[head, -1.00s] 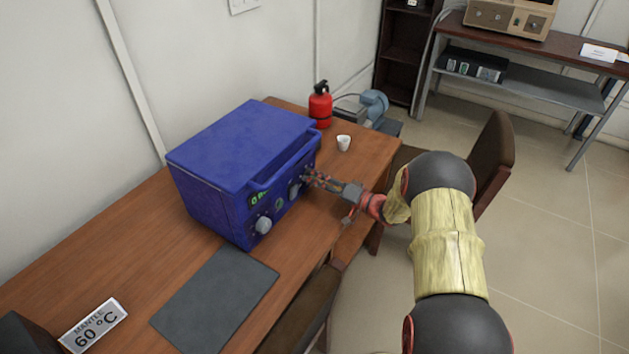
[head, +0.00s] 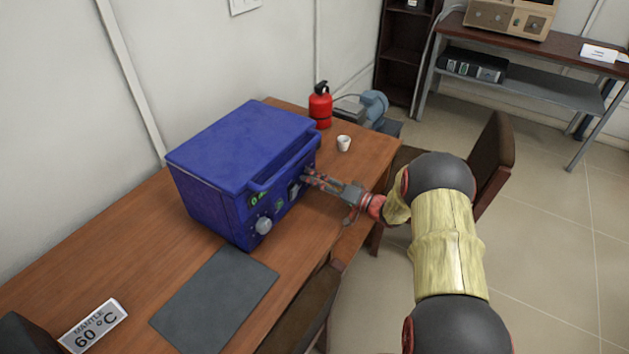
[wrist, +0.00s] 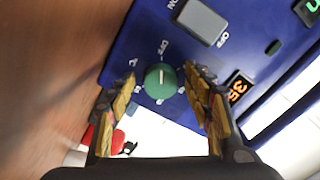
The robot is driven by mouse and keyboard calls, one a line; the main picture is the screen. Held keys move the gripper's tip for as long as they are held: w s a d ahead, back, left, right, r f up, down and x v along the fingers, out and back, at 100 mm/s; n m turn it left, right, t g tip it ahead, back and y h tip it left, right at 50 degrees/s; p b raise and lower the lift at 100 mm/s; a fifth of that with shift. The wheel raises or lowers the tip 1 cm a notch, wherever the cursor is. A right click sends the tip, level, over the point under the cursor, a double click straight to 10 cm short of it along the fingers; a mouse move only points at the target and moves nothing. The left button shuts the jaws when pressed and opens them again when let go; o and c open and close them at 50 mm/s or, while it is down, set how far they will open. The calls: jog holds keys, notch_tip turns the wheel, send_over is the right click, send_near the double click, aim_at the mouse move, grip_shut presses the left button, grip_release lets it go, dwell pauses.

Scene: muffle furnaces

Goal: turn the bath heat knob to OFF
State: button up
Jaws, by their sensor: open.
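The blue bath box (head: 240,150) stands on the wooden table, its control panel facing my arm. In the wrist view a round green knob (wrist: 160,82) sits on the blue panel, with a pale line on it pointing up, roughly toward a nearby OFF label. My gripper (wrist: 163,102) is open, with one finger on each side of this knob; I cannot tell whether they touch it. In the head view my gripper (head: 306,177) reaches the right part of the panel and hides the knob there.
A grey rocker switch (wrist: 202,22) and an orange display (wrist: 238,90) are near the knob. A grey knob (head: 263,225) is further left on the panel. A white cup (head: 344,143) and red extinguisher (head: 320,106) stand behind. A dark mat (head: 215,300) lies in front.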

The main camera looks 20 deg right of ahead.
jog(key=v, duration=1.2)
dwell(0.4)
